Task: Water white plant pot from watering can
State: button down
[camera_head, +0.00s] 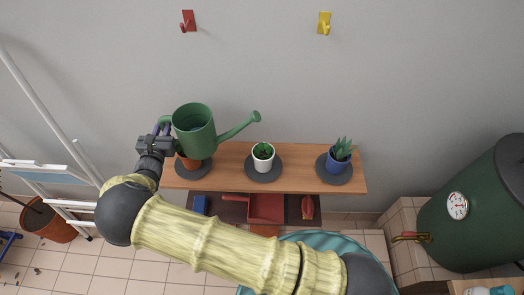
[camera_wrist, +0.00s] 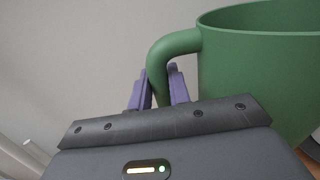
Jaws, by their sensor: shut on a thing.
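The green watering can (camera_head: 194,131) is held up above the left end of the wooden shelf (camera_head: 223,162), with its spout pointing right. The spout's end is above and slightly left of the white plant pot (camera_head: 263,164). That pot holds a small green plant and stands on a dark round saucer at the shelf's middle. My gripper (camera_head: 163,128) is at the can's left side. In the wrist view the purple fingers of my gripper (camera_wrist: 162,88) are shut on the handle of the watering can (camera_wrist: 262,65). The can looks about upright; its inside is mostly hidden.
An orange pot (camera_head: 188,162) stands below the can, partly hidden. A blue pot (camera_head: 338,160) with a spiky plant stands at the shelf's right. A red hook (camera_head: 188,21) and a yellow hook (camera_head: 324,23) are on the wall.

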aim_at(161, 120)
jog(key=shift+r+p, duration=0.7)
jog(key=shift+r, duration=1.1)
